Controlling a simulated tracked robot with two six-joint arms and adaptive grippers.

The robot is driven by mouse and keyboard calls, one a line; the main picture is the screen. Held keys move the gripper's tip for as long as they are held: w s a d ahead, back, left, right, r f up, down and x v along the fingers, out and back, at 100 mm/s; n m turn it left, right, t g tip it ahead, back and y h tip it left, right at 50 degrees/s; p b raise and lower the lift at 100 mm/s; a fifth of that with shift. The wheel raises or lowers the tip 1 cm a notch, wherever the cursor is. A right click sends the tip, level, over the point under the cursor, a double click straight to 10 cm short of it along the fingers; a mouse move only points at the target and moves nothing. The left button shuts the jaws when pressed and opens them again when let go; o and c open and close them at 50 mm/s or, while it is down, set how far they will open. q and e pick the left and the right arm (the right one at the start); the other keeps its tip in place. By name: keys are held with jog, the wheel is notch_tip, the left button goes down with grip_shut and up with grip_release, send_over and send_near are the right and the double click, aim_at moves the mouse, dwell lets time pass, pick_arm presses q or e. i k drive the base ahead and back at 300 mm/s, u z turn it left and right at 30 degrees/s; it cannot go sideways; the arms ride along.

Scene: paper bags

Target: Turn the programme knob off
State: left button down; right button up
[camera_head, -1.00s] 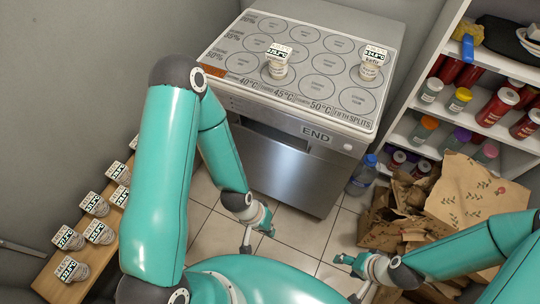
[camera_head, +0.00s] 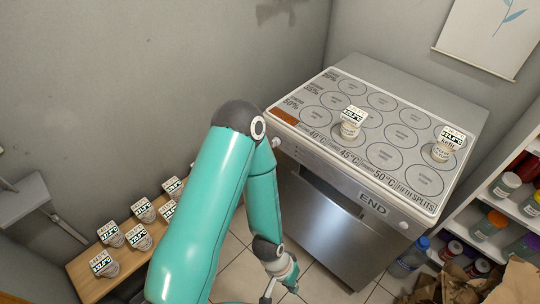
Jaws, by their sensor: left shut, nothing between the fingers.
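The white appliance with a steel door (camera_head: 325,232) stands right of centre. A small pale round part (camera_head: 276,142) at the left end of its front strip may be the programme knob; its setting is too small to read. Another small round part (camera_head: 403,225) sits near the strip's right end. An END label (camera_head: 373,204) is on the front. My left gripper (camera_head: 280,289) is low at the bottom centre, in front of and below the appliance's left side, apart from the knob. It is shut and empty. My right gripper is out of view.
Two jars, one (camera_head: 350,124) central and one (camera_head: 444,148) at right, stand on the printed appliance top (camera_head: 345,88). Several jars stand on a wooden bench (camera_head: 86,266) at left. Shelves (camera_head: 500,195) and crumpled paper (camera_head: 520,280) are at right. Some tiled floor (camera_head: 240,268) is clear.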

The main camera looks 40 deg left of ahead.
aim_at(277, 141)
jog(key=z, duration=1.85)
jog(key=i, duration=0.1)
jog(key=u, duration=3.7)
jog(key=i, duration=0.2)
jog(key=z, duration=1.2)
jog(key=k, duration=0.3)
jog(key=z, duration=1.65)
jog(key=i, duration=0.1)
jog(key=u, duration=2.3)
